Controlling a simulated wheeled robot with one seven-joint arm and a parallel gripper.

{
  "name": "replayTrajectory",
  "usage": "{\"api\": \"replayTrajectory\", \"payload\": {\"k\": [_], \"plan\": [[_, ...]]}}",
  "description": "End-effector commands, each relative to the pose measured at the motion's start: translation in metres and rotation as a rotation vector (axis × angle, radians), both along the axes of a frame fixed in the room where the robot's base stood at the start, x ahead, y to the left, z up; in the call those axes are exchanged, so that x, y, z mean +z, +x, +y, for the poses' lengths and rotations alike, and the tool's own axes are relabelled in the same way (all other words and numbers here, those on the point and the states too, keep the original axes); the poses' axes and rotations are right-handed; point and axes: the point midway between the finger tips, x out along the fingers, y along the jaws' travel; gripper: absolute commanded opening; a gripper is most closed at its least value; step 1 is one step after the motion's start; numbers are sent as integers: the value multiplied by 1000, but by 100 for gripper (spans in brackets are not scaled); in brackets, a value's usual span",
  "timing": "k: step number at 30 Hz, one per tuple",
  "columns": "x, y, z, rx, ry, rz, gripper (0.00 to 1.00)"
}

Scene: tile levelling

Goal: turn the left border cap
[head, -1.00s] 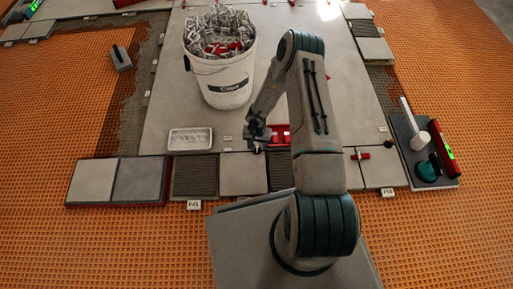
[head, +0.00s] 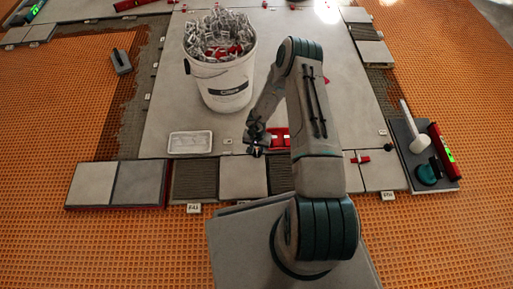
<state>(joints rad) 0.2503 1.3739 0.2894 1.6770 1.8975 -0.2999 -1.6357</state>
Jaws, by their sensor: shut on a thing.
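My gripper (head: 256,150) is low over the back edge of the front border row, at the pale border tile (head: 242,178) beside a dark bare bed. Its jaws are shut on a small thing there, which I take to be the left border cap. The jaws hide that cap, so its turn angle cannot be told. A red cap with a small stem (head: 357,157) lies on the border row to the right, apart from my gripper.
A white bucket (head: 225,85) full of clips stands behind my gripper. A red tray (head: 281,138) is just right of it, and a white tray (head: 190,142) is to the left. A dark board (head: 408,130) with mallet and level lies right. Orange matting surrounds the tiles.

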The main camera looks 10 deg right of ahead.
Motion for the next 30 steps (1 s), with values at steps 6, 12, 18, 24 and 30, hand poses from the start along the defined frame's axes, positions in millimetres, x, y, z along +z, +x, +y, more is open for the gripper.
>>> {"api": "replayTrajectory", "payload": {"k": [6, 12, 18, 24, 30], "plan": [[3, 0, 0, -136, 1, 0, 5], [3, 0, 0, -319, 2, -1, 5], [2, 0, 0, -507, 1, 0, 5], [2, 0, 0, -697, 1, 0, 5], [1, 1, 1, -887, 2, -1, 5]]}}
